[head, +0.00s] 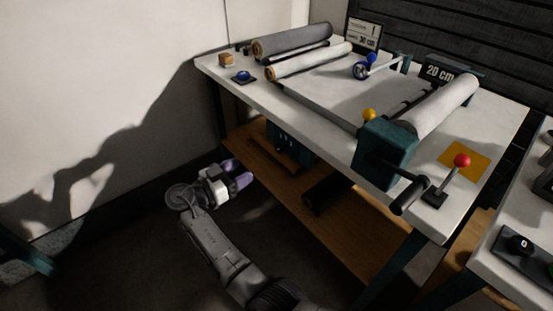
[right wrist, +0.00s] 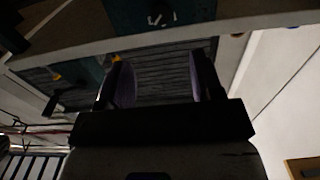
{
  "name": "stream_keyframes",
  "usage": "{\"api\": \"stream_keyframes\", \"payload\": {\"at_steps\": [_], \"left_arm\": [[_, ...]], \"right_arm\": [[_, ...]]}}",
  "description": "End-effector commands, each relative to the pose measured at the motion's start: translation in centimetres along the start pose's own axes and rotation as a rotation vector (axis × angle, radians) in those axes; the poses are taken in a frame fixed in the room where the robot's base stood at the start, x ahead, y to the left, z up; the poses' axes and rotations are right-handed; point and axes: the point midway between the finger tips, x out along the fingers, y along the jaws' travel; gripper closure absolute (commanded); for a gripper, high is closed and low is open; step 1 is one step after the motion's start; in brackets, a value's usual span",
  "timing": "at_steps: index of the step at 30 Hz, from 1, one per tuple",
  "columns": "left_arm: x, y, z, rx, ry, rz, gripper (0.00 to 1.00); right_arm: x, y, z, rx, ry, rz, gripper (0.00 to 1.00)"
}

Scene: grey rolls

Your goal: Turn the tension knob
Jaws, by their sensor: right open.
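A dark round knob with a white mark (right wrist: 160,17) sits on a teal box (right wrist: 188,10) at the top of the right wrist view. In the head view a teal box (head: 288,143) shows in shade under the tabletop; its knob cannot be made out clearly there. No label names the tension knob. My right gripper (head: 238,174), with purple pads, is beside the table's left side, below the top and apart from the box. In the right wrist view its two fingers (right wrist: 160,85) are spread with nothing between them. My left gripper is not in view.
The white worktable (head: 310,115) carries grey rolls (head: 290,40), a blue knob (head: 243,76), a teal crank unit (head: 385,150) and a red-knobbed lever (head: 462,161). A wooden shelf (head: 335,240) holds a dark roll. The floor left of the table is clear.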

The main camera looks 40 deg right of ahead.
Motion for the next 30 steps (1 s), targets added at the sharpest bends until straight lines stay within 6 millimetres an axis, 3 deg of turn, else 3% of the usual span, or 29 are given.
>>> {"api": "stream_keyframes", "payload": {"at_steps": [5,18,24,30], "left_arm": [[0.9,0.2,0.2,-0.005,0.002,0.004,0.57],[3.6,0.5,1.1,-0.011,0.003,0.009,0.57],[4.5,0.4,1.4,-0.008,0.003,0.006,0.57],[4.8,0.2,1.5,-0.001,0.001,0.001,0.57]], "right_arm": [[2.0,-0.1,0.2,0.007,0.006,0.003,0.4],[9.9,-0.1,0.2,0.007,0.005,0.002,0.4],[12.2,-0.1,0.1,0.006,0.004,0.002,0.4],[13.3,-0.1,0.0,0.004,0.004,0.001,0.4]]}}
